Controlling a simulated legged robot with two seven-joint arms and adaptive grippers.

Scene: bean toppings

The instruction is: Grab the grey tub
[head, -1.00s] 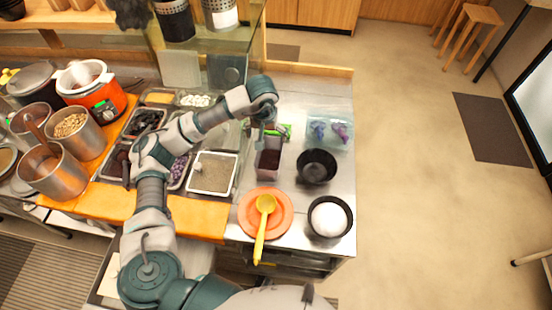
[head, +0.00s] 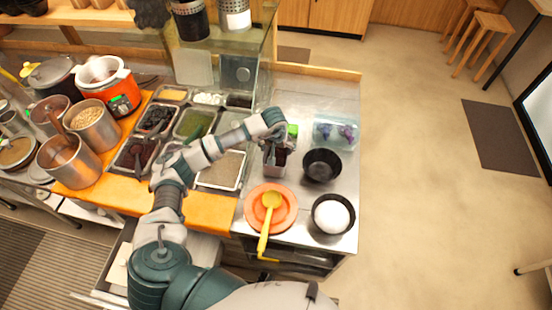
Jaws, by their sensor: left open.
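The grey tub (head: 275,172) holds something dark red and stands on the steel counter, left of an empty black bowl. My left arm reaches over the counter from the lower left. My left gripper (head: 275,146) is open at the far part of the tub, pointing down and hiding part of its rim. I cannot tell whether the fingers touch the tub. My right gripper is not in view.
The black bowl (head: 321,166) and a bowl with white contents (head: 332,214) stand to the right. An orange plate (head: 287,221) with a yellow ladle (head: 270,215) lies in front. A clear box with purple items (head: 337,133) and a green item (head: 292,130) are behind. Topping trays are left.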

